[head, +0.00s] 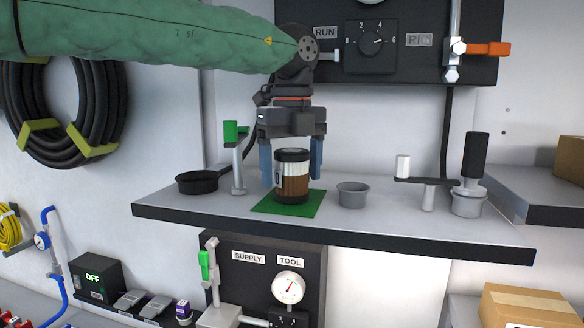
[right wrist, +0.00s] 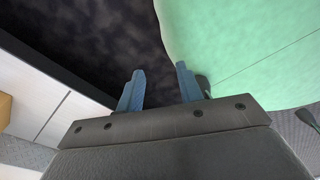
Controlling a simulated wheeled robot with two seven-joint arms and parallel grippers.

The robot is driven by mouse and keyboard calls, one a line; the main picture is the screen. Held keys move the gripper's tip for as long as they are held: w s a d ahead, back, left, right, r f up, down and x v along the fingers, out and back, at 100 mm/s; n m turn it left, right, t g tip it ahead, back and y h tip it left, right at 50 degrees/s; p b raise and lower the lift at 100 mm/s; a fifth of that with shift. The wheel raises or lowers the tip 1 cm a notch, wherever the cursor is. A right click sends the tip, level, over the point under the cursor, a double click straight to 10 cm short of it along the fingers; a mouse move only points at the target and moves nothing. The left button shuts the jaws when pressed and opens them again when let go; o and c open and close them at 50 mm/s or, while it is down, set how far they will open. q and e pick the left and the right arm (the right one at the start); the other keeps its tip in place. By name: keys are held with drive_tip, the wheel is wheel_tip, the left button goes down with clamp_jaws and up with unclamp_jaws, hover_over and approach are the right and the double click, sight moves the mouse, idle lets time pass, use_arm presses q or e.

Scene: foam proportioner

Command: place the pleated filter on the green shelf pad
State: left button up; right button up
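The pleated filter (head: 292,178), a brown pleated cylinder with black end caps and a pale band, stands upright on the green shelf pad (head: 263,206) in the head view. My left gripper (head: 291,162) points down over it. Its blue fingers are spread wide, one on each side of the filter, and it looks open. My right gripper (right wrist: 162,84) shows only in the right wrist view. Its blue fingers are apart with nothing between them.
On the grey shelf (head: 390,220) are a black dish (head: 197,182), a green-topped post (head: 238,170), a grey cup (head: 352,195) and a bracket with a black handle (head: 475,157). A dark control panel (head: 345,75) is behind my left wrist. Cardboard boxes (head: 530,305) are at right.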

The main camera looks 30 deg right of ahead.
sight(292, 151)
use_arm(q)
drive_tip(key=shift+r, duration=0.2)
wheel_tip(292, 151, up, 5)
drive_tip(key=b, duration=0.2)
drive_tip(key=shift+f+b, duration=0.1)
drive_tip(key=shift+b, duration=0.3)
wheel_tip(292, 151, up, 6)
drive_tip(key=shift+r+b, duration=0.1)
drive_tip(key=shift+b, duration=0.95)
drive_tip(key=shift+r, duration=0.45)
use_arm(e)
drive_tip(key=w+a+f, duration=0.1)
drive_tip(key=w+f, duration=0.1)
drive_tip(key=w, duration=0.5)
drive_tip(key=shift+t, duration=0.3)
drive_tip(key=shift+s+a+f, duration=0.1)
drive_tip(key=shift+f, duration=0.05)
